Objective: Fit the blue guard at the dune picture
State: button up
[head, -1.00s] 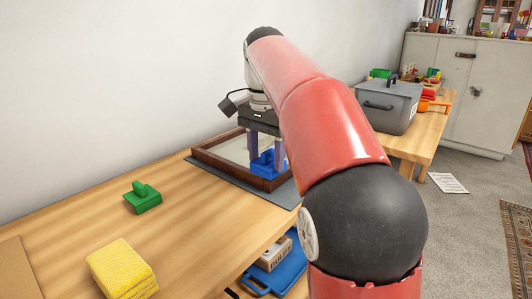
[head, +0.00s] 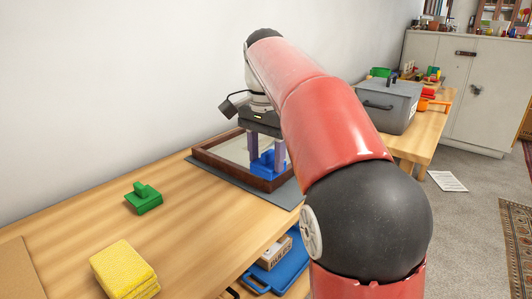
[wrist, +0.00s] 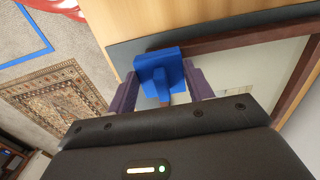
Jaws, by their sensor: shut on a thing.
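The blue guard (head: 264,164) is between the fingers of my gripper (head: 266,150), at the near right corner of a dark wooden picture frame (head: 215,164). In the wrist view the guard (wrist: 158,66) shows as a blue block with a tab held between the purple fingers of my gripper (wrist: 163,94). It overlaps the frame's corner. I cannot tell whether it is fully seated on it. The frame lies flat on a grey mat (head: 286,196). The picture inside is pale and mostly hidden by my arm. The gripper is shut on the guard.
A green guard-like piece (head: 143,199) and yellow sponges (head: 124,270) lie on the table at the front left. A blue tray (head: 284,272) with a box (head: 273,252) sits below the table edge. A grey lidded bin (head: 388,104) stands on the far table.

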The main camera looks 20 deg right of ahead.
aim_at(266, 164)
jog(key=shift+f+b, duration=0.8)
jog(key=shift+f, duration=0.6)
jog(key=shift+f+p, duration=0.1)
jog(key=shift+p, duration=0.5)
dwell(0.9)
jog(key=o, duration=1)
jog(key=shift+o, duration=0.2)
jog(key=shift+r, duration=0.35)
notch_tip(266, 164, up, 8)
jog(key=shift+s+d+f+p, duration=0.1)
jog(key=shift+f+p, duration=0.15)
jog(key=shift+p, duration=0.85)
